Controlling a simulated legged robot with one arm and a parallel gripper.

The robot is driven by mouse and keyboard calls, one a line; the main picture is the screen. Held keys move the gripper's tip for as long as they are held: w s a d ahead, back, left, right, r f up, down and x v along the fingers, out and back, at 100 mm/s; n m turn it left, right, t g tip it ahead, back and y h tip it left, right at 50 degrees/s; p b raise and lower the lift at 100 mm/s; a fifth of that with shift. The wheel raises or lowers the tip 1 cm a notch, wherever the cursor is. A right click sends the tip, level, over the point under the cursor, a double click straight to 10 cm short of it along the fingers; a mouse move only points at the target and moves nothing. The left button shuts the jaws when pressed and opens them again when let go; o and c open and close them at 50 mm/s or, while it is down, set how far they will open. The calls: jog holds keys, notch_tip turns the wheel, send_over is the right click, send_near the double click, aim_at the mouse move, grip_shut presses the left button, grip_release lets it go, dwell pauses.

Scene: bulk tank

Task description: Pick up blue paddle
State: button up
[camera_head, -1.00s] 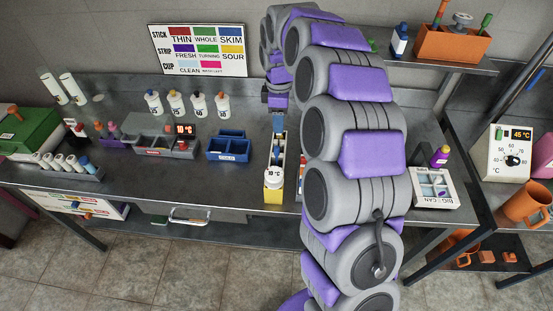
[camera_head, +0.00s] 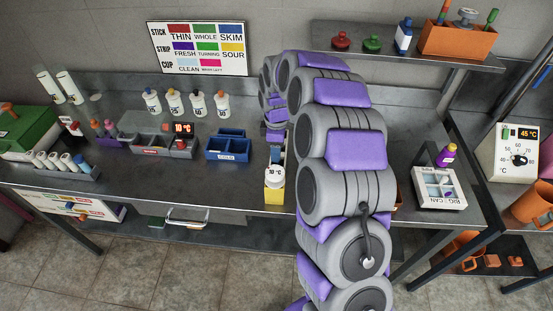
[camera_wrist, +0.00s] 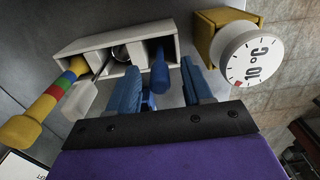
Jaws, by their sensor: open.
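In the wrist view, the blue paddle (camera_wrist: 159,72) stands with its rounded shaft in the right-hand slot of a white rack (camera_wrist: 75,45). My gripper (camera_wrist: 162,88) is open, with its blue fingers on either side of the paddle's line. The fingers look close to the paddle, but I cannot tell whether they touch it. The paddle's lower part is hidden in the rack. In the head view, my gripper (camera_head: 276,150) is mostly hidden by my arm, above the bench behind the yellow holder. The paddle cannot be made out there.
The yellow holder (camera_head: 273,196) with a white 10 °C dial (camera_wrist: 252,60) is close on the right in the wrist view. A multicoloured stick (camera_wrist: 45,102) and a white paddle (camera_wrist: 80,101) are at left. A blue bin (camera_head: 229,145) stands left of my arm; bare bench lies between.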

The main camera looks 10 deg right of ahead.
jog(key=shift+f, duration=0.35)
jog(key=shift+d, duration=0.25)
jog(key=shift+c, duration=0.6)
jog(key=shift+a, duration=0.1)
grip_shut()
jog(key=shift+r, duration=0.1)
